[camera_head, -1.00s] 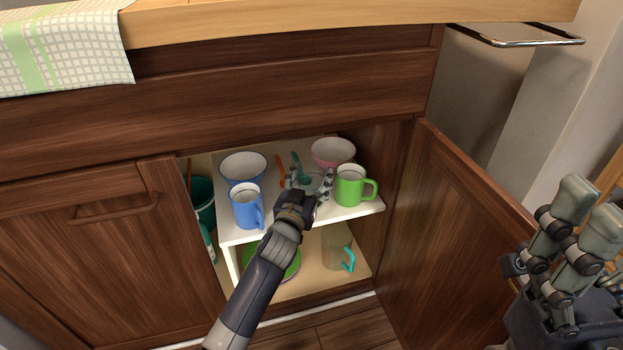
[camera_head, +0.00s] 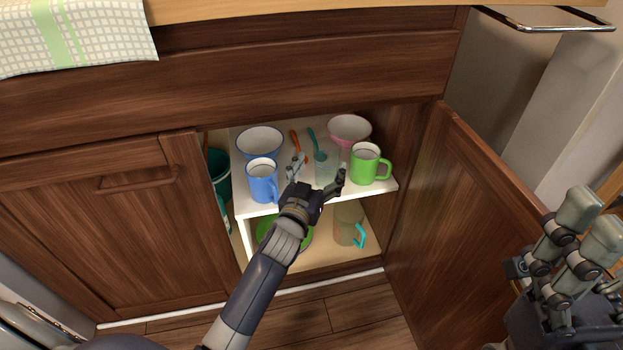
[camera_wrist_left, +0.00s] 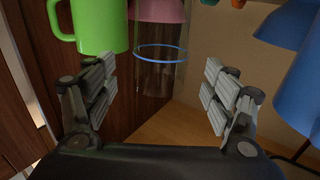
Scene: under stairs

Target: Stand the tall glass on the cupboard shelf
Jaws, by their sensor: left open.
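The tall glass (camera_head: 326,171) is clear and hard to make out. It appears to stand upright on the white upper shelf (camera_head: 312,196) of the open cupboard, between the blue mug (camera_head: 262,182) and the green mug (camera_head: 365,163). Its blue ring shows in the left wrist view (camera_wrist_left: 161,53), ahead of the spread fingers. My left gripper (camera_head: 318,173) is open at the shelf's front, its fingers apart and not visibly touching the glass. My right gripper (camera_head: 588,232) is outside the cupboard at the right, in front of the open door; its opening is unclear.
Behind are a blue bowl (camera_head: 260,139), a pink bowl (camera_head: 349,129), an orange utensil (camera_head: 297,147) and a teal spoon (camera_head: 317,145). Below are a green plate (camera_head: 267,232) and a teal-handled mug (camera_head: 347,225). The open door (camera_head: 470,220) bounds the right side.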

